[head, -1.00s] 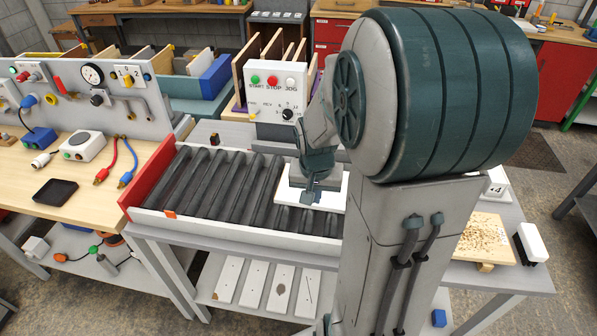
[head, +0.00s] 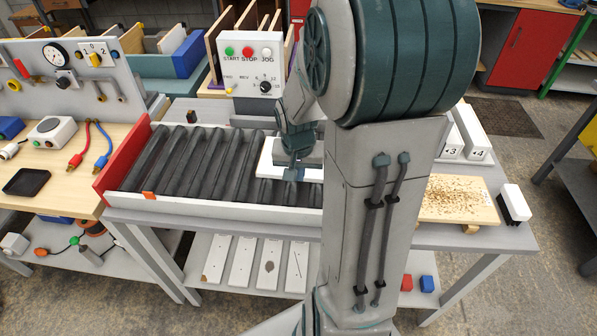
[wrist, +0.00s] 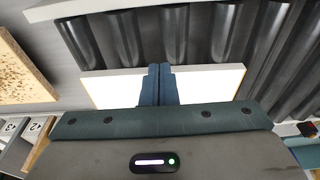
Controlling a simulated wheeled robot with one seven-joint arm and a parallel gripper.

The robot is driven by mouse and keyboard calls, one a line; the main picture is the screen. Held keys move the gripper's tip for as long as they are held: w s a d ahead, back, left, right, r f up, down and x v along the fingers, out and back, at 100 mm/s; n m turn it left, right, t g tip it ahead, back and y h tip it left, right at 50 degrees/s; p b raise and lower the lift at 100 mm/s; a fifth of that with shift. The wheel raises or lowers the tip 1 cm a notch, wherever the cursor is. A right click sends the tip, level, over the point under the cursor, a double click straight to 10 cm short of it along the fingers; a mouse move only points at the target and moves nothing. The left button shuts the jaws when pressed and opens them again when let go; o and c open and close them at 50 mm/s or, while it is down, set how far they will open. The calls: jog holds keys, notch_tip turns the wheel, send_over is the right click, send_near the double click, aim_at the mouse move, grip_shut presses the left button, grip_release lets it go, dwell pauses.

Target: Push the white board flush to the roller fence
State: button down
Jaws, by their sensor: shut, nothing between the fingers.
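The white board (head: 268,163) lies flat on the dark rollers (head: 195,160), towards the right of the bed, partly hidden by my arm. Bare rollers show between it and the white front rail (head: 225,204), and between it and the red end plate (head: 125,158). I cannot tell which edge is the fence; the far side is partly hidden. My gripper (head: 292,176) is shut and empty, pointing down over the board. In the wrist view its closed fingers (wrist: 160,72) cross the middle of the board (wrist: 112,90). I cannot tell whether they touch it.
A control box (head: 249,66) stands behind the rollers. A speckled board (head: 455,198) and a black-and-white block (head: 514,203) lie at the right. White boxes (head: 470,130) stand behind them. A workbench with gauges and cables (head: 70,140) is at the left. Several boards lie on the shelf below (head: 255,262).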

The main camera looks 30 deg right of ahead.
jog(key=shift+w+d+f+b, duration=0.2)
jog(key=shift+f+b, duration=0.4)
jog(key=shift+f, duration=0.3)
jog(key=shift+w+d+f+b, duration=0.1)
jog(key=shift+w+f+b, duration=0.1)
jog(key=shift+f+b, duration=0.55)
jog(key=shift+w+d+r+p, duration=0.1)
jog(key=shift+w+d, duration=0.45)
jog(key=shift+w, duration=0.3)
jog(key=shift+w+d+f+p, duration=0.1)
jog(key=shift+w+d+p, duration=0.05)
jog(key=shift+w+d, duration=0.6)
jog(key=shift+w+d+r+p, duration=0.1)
jog(key=shift+w+d, duration=0.3)
jog(key=shift+w, duration=0.55)
jog(key=shift+s, duration=0.1)
jog(key=shift+s+a+b, duration=0.3)
jog(key=shift+s+a, duration=0.4)
jog(key=shift+s, duration=0.25)
notch_tip(320, 180, up, 7)
jog(key=p, duration=0.5)
